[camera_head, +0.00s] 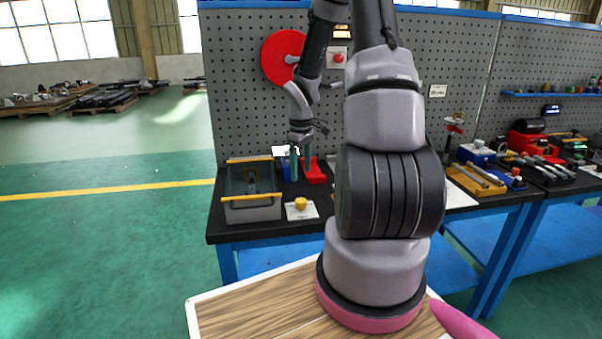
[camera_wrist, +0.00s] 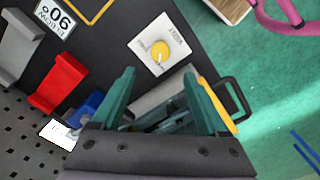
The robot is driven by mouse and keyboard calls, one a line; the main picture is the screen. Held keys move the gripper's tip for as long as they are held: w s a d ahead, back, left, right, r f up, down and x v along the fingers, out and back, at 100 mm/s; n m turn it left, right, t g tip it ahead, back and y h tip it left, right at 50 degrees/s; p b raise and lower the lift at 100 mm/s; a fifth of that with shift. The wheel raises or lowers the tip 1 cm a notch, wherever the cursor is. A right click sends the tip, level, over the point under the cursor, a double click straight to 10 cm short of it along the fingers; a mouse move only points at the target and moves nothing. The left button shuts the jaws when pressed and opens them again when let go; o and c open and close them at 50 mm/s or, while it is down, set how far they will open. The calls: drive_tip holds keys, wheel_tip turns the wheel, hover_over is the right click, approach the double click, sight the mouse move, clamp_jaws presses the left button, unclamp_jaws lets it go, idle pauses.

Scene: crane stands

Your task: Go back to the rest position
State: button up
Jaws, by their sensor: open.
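My gripper (camera_head: 300,163) hangs fingers-down over the left end of the black-topped workbench (camera_head: 225,228), in front of the pegboard. Its two teal fingers are apart, and I see nothing held between them. They also show in the wrist view (camera_wrist: 158,76), spread, with a grey bin (camera_wrist: 160,98) behind them. In the head view the grey bin with yellow edges (camera_head: 252,213) stands just left of the gripper. My arm's large joints hide the middle of the bench.
A white plate with a yellow knob (camera_head: 301,210) lies near the bench's front edge. A red holder (camera_head: 314,174) and a blue one (camera_wrist: 90,103) stand close to the gripper. Tools crowd the bench at right. Green floor (camera_head: 110,240) at left is clear.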

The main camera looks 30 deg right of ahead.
idle(0.3)
drive_tip(key=s+a+r+m+t, duration=0.1)
drive_tip(key=s+a+r+m, duration=0.2)
drive_tip(key=r, duration=0.7)
drive_tip(key=s+a+r+m+t, duration=0.2)
drive_tip(key=s+a+r, duration=0.1)
drive_tip(key=r, duration=0.6)
drive_tip(key=s+a+r+m+t+y, duration=0.2)
drive_tip(key=s+a+r+m+t, duration=0.2)
drive_tip(key=s+a+r, duration=0.3)
drive_tip(key=shift+s+a+r+m, duration=0.2)
drive_tip(key=shift+s+r+m, duration=0.4)
drive_tip(key=shift+s+r, duration=2.45)
drive_tip(key=shift+s+f, duration=0.2)
drive_tip(key=shift+f, duration=0.05)
